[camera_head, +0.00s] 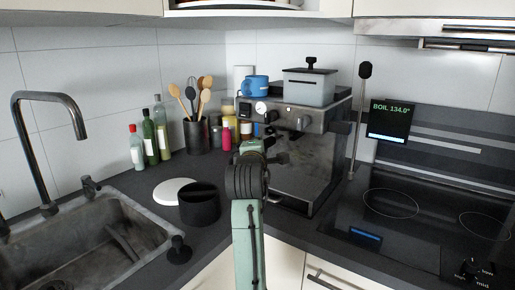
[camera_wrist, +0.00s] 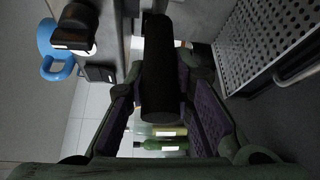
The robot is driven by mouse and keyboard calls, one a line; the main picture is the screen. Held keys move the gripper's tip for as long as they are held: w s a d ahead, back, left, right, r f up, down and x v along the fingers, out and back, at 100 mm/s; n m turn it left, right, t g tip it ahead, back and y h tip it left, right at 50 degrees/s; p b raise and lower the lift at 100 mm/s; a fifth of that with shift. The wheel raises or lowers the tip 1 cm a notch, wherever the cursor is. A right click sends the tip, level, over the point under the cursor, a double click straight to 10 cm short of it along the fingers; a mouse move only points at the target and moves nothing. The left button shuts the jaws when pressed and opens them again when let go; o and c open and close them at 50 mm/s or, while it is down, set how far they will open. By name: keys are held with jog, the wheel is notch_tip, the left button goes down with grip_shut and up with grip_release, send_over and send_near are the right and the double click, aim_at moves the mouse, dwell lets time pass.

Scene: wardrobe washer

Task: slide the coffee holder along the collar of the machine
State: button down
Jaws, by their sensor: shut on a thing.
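The coffee machine (camera_head: 312,165) stands in the counter corner, dark with a steel front and a round gauge. My gripper (camera_head: 272,157) is in front of its left side, mostly hidden behind my own arm. In the wrist view my gripper (camera_wrist: 165,88) has its purple-padded fingers on either side of a black cylindrical handle (camera_wrist: 160,65), shut on it. I take this as the handle of the coffee holder. Its far end meets the machine front at the top of the wrist view. The collar and the holder's basket are hidden, so I cannot tell how they sit together.
A perforated drip tray (camera_wrist: 270,40) lies right in the wrist view. A blue cup (camera_head: 255,86) and a lidded container (camera_head: 308,87) stand on the machine. Left are a black canister (camera_head: 199,205), a utensil pot (camera_head: 197,137), bottles (camera_head: 150,140) and the sink (camera_head: 95,235). The cooktop (camera_head: 395,215) is right.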

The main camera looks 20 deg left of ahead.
jog(key=shift+d+r, duration=0.1)
jog(key=shift+r, duration=0.15)
jog(key=c, duration=1.6)
grip_release()
jog(key=shift+c, duration=0.2)
jog(key=o, duration=0.3)
jog(key=shift+f, duration=0.15)
jog(key=shift+o, duration=0.8)
jog(key=shift+f, duration=0.15)
jog(key=shift+o, duration=1)
